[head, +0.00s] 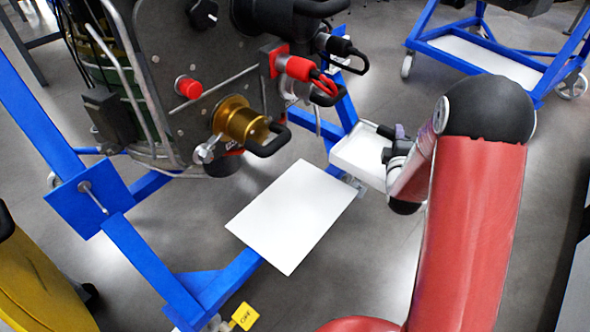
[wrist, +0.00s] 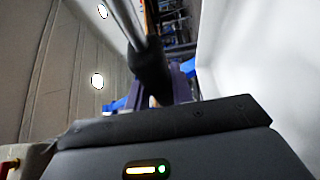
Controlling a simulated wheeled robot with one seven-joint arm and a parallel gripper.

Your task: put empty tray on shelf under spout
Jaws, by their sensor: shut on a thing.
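The white tray (head: 358,152) is a shallow rectangle with raised rims and looks empty. My gripper (head: 390,134) is shut on the tray's right side and holds it up, right of the shelf. In the wrist view a pale wall, seemingly the tray (wrist: 270,60), fills the right side, beside my gripper (wrist: 168,85). The shelf (head: 293,215) is a flat white plate on the blue stand, bare on top. A brass fitting (head: 240,122), seemingly the spout, juts from the dark turbine housing above and behind the shelf's left part. The fingertips' contact is partly hidden.
The blue stand frame (head: 150,265) runs around the shelf, with an upright near the tray. Black handles and a red connector (head: 298,68) stick out above. A second blue stand (head: 480,55) is behind.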

